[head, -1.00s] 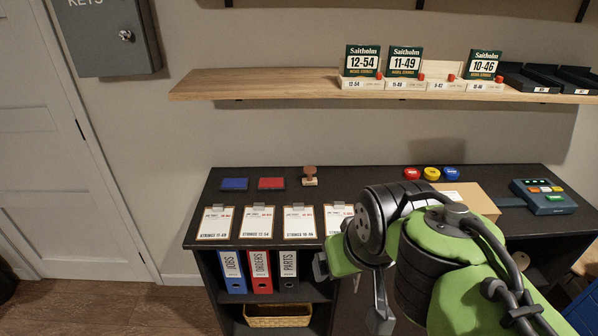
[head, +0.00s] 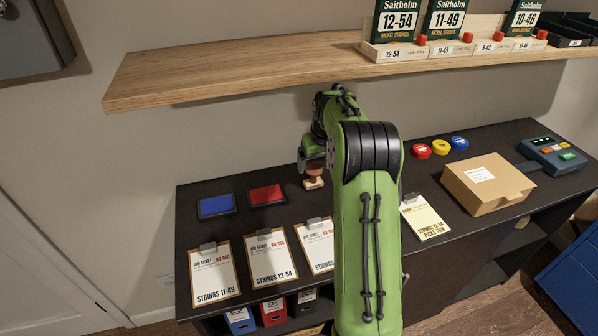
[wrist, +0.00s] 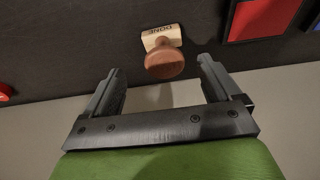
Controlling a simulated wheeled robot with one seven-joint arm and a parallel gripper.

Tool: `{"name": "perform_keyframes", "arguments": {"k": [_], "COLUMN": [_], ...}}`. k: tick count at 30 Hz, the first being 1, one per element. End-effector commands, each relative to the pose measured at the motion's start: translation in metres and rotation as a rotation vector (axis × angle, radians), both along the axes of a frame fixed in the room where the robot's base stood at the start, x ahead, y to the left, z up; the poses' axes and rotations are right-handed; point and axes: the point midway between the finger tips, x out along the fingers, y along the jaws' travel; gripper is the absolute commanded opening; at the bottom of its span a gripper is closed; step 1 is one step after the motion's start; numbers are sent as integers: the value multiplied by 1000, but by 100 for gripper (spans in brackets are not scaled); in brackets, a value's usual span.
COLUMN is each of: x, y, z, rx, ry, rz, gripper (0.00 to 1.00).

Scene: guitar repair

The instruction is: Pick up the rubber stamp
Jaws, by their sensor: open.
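The rubber stamp (head: 313,177) stands on the black bench top, behind the clipboards and right of the red ink pad. It has a pale wooden block and a reddish-brown knob. In the wrist view the stamp (wrist: 163,55) shows its knob towards me and the word DONE on its block. My gripper (wrist: 160,85) is open and empty, with one finger to each side of the stamp's line and the stamp just beyond the fingertips. In the head view my gripper (head: 311,160) is at the stamp, partly hidden by my arm.
A blue pad (head: 216,206) and a red pad (head: 266,195) lie left of the stamp. Several clipboards (head: 270,258) lie in front. A wooden shelf (head: 230,66) overhangs the back. A cardboard box (head: 487,184) and coloured round tins (head: 441,147) are to the right.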

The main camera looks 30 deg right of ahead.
Motion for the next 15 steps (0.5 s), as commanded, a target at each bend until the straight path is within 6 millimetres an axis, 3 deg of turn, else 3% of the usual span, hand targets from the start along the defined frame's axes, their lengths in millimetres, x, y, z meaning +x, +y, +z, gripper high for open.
{"name": "perform_keyframes", "arguments": {"k": [8, 15], "x": [9, 20], "y": [0, 2], "z": [-31, -71], "rx": [1, 1], "ry": [0, 2], "rz": [1, -1], "gripper": [90, 90]}}
